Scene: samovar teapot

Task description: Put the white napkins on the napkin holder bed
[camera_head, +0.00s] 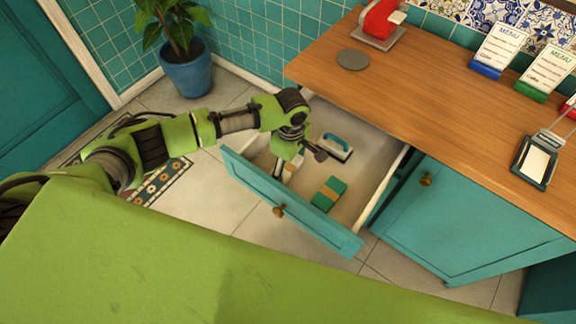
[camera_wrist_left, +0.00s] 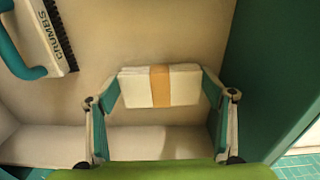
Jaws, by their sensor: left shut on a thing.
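The white napkins (camera_wrist_left: 136,88), a folded stack with a tan band, sit between the fingers of my left gripper (camera_wrist_left: 162,88) in the left wrist view. The fingers touch both ends of the stack. In the head view my left gripper (camera_head: 287,167) reaches down into the open drawer, and the arm hides most of the stack. The napkin holder (camera_head: 535,160), dark-framed with a pale bed and a metal arm, stands on the wooden counter at the far right. My right gripper is not in view.
The open teal drawer (camera_head: 255,182) also holds a green banded pack (camera_head: 329,194) and a crumb brush (camera_head: 334,148), also in the wrist view (camera_wrist_left: 42,38). Menu stands (camera_head: 499,50), a red device (camera_head: 381,20) and a grey disc (camera_head: 353,60) are on the counter. Its middle is clear.

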